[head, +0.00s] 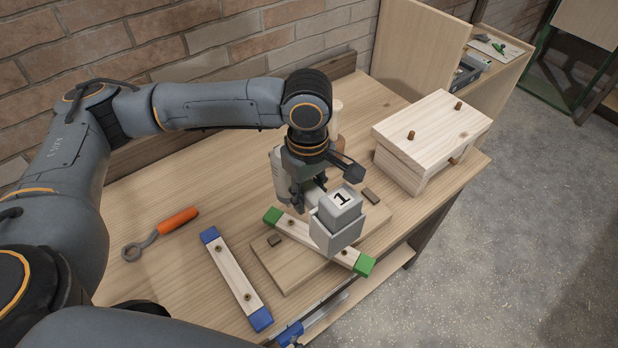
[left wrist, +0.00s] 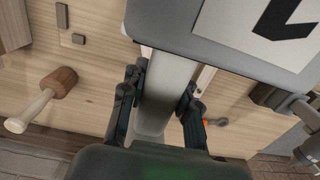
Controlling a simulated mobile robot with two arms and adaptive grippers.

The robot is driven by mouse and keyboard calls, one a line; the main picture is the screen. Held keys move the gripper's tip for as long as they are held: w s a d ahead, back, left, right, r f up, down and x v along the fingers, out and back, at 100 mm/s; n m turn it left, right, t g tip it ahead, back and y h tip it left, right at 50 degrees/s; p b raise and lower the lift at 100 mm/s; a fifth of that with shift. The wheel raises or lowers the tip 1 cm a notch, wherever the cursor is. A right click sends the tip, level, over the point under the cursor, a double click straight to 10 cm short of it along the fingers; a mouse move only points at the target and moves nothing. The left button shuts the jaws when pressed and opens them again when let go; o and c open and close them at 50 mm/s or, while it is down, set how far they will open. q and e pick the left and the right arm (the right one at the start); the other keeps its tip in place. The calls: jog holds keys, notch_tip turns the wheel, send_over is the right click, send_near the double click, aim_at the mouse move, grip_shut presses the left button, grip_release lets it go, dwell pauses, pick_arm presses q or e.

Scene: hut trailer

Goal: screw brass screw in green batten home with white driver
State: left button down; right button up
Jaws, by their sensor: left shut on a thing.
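My left gripper (head: 308,184) is shut on the handle of the white driver (head: 334,236), whose block-shaped end with a "1" label faces the camera. In the left wrist view, the fingers (left wrist: 163,82) close on both sides of the driver's pale handle (left wrist: 152,118). The driver hangs over the green batten (head: 345,256), a wooden strip with green ends, and hides its middle. The driver's head (head: 279,175) is beyond the gripper, above the batten's far-left part. A small screw shows there; whether the driver's tip touches it I cannot tell. My right gripper is out of view.
The green batten lies across a wooden board (head: 285,277) with small dark blocks. A blue-ended batten (head: 236,274) lies to the left, beside an orange-handled ring tool (head: 176,221). A pegged wooden box (head: 427,137) stands right; a mallet (left wrist: 37,108) stands behind the gripper.

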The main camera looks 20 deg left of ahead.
pick_arm(q)
jog(key=shift+s+d+r, duration=0.15)
jog(key=shift+s+d, duration=0.05)
jog(key=shift+w+r+p, duration=0.1)
jog(key=shift+p, duration=0.7)
notch_tip(320, 180, down, 6)
jog(key=shift+r+b, duration=0.1)
jog(key=shift+b, duration=0.7)
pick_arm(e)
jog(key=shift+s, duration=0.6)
pick_arm(q)
jog(key=shift+f, duration=0.35)
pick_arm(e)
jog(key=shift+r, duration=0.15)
